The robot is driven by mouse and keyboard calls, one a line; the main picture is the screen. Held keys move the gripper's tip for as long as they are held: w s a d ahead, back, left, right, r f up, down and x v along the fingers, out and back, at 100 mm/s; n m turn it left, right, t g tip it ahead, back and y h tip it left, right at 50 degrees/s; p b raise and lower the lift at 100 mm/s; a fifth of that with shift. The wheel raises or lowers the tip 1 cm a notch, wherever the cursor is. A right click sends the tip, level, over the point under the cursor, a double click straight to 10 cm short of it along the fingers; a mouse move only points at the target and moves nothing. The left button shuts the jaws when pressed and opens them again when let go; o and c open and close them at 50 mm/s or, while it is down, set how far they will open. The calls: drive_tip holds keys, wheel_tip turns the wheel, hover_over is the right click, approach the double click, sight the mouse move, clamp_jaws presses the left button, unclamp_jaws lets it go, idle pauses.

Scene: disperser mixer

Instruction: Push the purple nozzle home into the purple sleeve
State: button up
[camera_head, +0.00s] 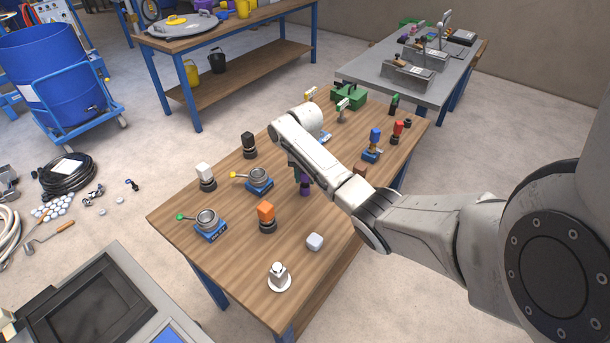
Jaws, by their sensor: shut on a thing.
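My gripper (300,174) points down over the wooden table (335,270), near its middle, and my arm partly covers it from above. A small purple piece (305,186) shows at the fingertips, and the jaws are shut on it. It looks like the purple nozzle, roughly upright. I cannot make out a separate purple sleeve; it may be hidden under or behind my gripper and arm. I cannot tell whether the nozzle is touching or inside anything.
The orange-topped piece (267,213) stands front-left, the blue-topped piece (374,142) to the right. The front-right tabletop is clear.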

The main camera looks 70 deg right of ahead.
drive_tip(key=shift+f+b, duration=0.5)
drive_tip(key=shift+f, duration=0.3)
drive_tip(key=o, duration=1.1)
drive_tip(key=shift+o, duration=0.2)
drive_tip(key=shift+r, duration=0.1)
wheel_tip(320, 180, up, 11)
drive_tip(key=shift+f+b, duration=0.15)
drive_tip(key=shift+b, duration=0.25)
